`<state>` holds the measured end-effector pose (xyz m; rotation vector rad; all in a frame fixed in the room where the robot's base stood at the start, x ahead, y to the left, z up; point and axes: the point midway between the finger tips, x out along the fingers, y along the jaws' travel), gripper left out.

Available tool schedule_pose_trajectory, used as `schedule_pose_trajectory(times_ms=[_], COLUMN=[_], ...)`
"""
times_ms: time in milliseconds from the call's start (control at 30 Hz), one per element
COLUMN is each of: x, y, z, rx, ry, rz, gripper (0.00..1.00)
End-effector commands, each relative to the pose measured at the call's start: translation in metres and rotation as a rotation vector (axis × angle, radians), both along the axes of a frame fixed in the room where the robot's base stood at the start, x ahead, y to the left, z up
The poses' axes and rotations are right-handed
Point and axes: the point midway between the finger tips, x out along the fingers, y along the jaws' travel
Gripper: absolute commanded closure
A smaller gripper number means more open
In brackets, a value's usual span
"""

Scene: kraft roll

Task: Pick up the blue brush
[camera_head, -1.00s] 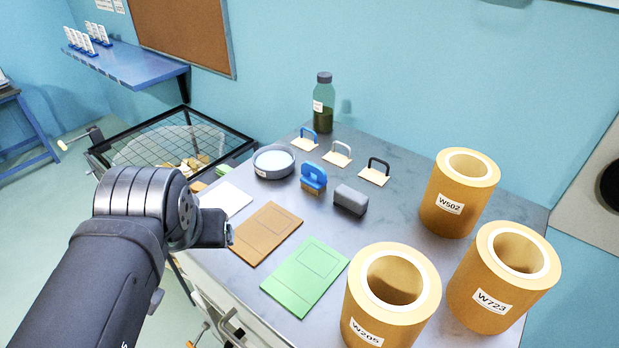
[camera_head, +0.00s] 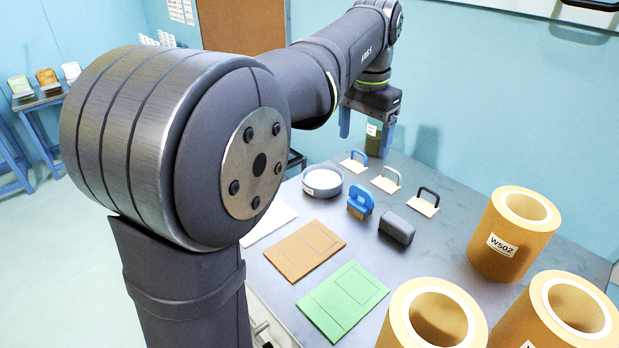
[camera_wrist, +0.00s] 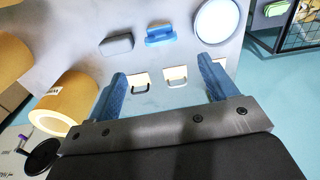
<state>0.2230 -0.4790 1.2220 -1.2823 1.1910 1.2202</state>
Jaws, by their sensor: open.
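The blue brush (camera_head: 359,202) stands on the grey table with its blue handle up and brown bristles down. It lies between a round grey dish and a dark grey block. In the wrist view the brush (camera_wrist: 160,34) shows beyond the fingertips, near the top middle. The gripper is apart from the brush.
The round dish (camera_head: 322,183) and grey block (camera_head: 397,228) flank the brush. Pads with blue (camera_head: 355,162), white (camera_head: 387,180) and black (camera_head: 424,203) handles lie behind. Brown (camera_head: 304,250) and green (camera_head: 343,300) folders lie in front. Large kraft rolls (camera_head: 515,232) stand at right.

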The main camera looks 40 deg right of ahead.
Motion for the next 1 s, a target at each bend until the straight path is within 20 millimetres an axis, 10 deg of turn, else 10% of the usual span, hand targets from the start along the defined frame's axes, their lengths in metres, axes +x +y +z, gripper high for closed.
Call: schedule_pose_trajectory(times_ms=[267, 700, 1000], x=[-0.007, -0.006, -0.005], y=[-0.024, -0.023, -0.023], z=[-0.011, -0.101, -0.128], rx=[0.035, 0.035, 0.033], ry=[0.022, 0.021, 0.02], rz=[-0.058, -0.056, -0.056], gripper=[0.22, 0.22, 0.22])
